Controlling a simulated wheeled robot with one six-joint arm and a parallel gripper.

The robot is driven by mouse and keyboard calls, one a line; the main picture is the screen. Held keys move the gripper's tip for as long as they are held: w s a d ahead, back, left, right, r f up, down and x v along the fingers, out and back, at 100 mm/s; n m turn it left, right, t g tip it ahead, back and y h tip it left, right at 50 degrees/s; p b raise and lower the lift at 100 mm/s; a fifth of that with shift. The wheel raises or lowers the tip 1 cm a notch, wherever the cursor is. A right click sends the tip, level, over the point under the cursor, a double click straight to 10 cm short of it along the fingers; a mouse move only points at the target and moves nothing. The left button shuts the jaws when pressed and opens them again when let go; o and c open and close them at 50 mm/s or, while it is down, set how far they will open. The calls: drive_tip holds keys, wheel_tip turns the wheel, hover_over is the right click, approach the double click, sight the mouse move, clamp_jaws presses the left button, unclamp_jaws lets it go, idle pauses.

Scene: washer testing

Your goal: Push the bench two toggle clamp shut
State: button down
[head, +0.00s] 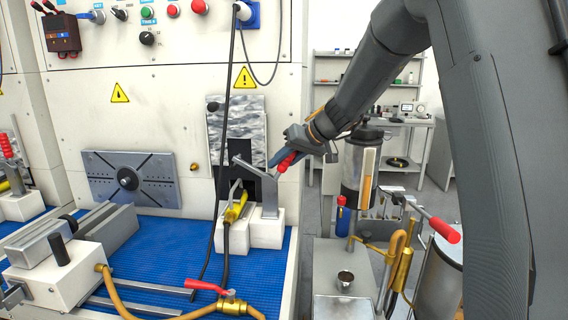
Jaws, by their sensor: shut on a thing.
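A toggle clamp (267,196) with a grey metal arm and a red handle (286,162) stands on white blocks (266,230) at the right end of the bench's blue mat. Its arm slopes from the upper left down toward the handle. My gripper (279,157) reaches in from the upper right and is shut on the red handle; the fingertips are small and partly hidden by it. A yellow-sleeved connector (236,207) on a black cable sits just left of the clamp.
A black cable (225,150) hangs down left of the clamp. A vise-like fixture (66,262) and a brass valve with red lever (207,286) are on the blue mat (165,250). Right of the bench stands equipment with another red-handled lever (444,229). The back panel (150,110) rises close behind.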

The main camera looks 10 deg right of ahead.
drive_tip(key=c, duration=1.5)
unclamp_jaws()
drive_tip(key=shift+b+v, duration=1.05)
drive_tip(key=shift+v, duration=2.85)
